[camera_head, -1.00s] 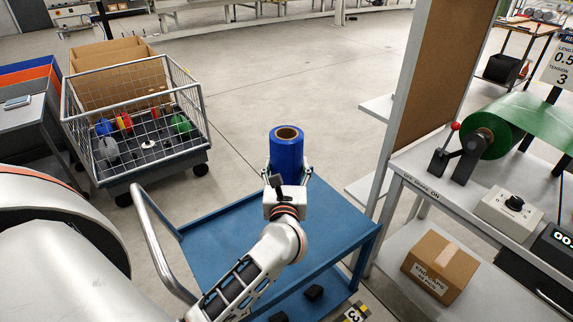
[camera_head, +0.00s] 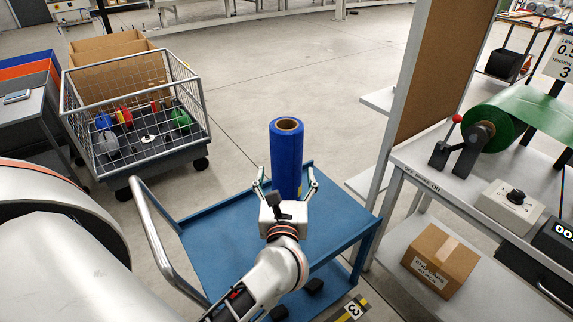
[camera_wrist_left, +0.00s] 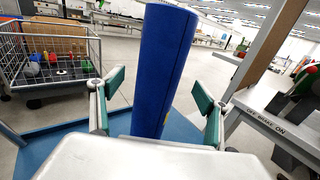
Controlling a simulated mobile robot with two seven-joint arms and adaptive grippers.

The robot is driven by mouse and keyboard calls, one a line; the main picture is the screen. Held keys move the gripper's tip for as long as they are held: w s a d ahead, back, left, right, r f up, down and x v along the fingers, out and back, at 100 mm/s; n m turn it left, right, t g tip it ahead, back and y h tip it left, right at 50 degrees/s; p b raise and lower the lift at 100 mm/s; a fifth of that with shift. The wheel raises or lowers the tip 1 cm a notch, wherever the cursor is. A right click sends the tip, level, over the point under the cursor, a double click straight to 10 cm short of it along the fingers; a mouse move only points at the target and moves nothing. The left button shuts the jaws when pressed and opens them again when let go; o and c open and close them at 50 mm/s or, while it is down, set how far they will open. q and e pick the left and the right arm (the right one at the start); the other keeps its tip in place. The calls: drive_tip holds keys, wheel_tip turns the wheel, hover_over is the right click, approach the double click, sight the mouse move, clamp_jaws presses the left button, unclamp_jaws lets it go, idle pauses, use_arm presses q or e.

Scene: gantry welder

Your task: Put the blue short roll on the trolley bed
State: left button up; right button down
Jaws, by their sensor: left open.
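The blue short roll (camera_head: 287,158) stands upright on the blue trolley bed (camera_head: 215,245), toward its far edge, with its brown core facing up. It also shows in the left wrist view (camera_wrist_left: 163,70), looking tilted there. My left gripper (camera_head: 287,181) is open, with one finger on either side of the roll's lower part. In the left wrist view its green finger pads (camera_wrist_left: 158,95) stand apart from the roll, with gaps on both sides. The roll's base is partly hidden behind the gripper. My right gripper is not in view.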

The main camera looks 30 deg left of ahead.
use_arm(q)
drive_tip(key=shift+v, duration=2.4)
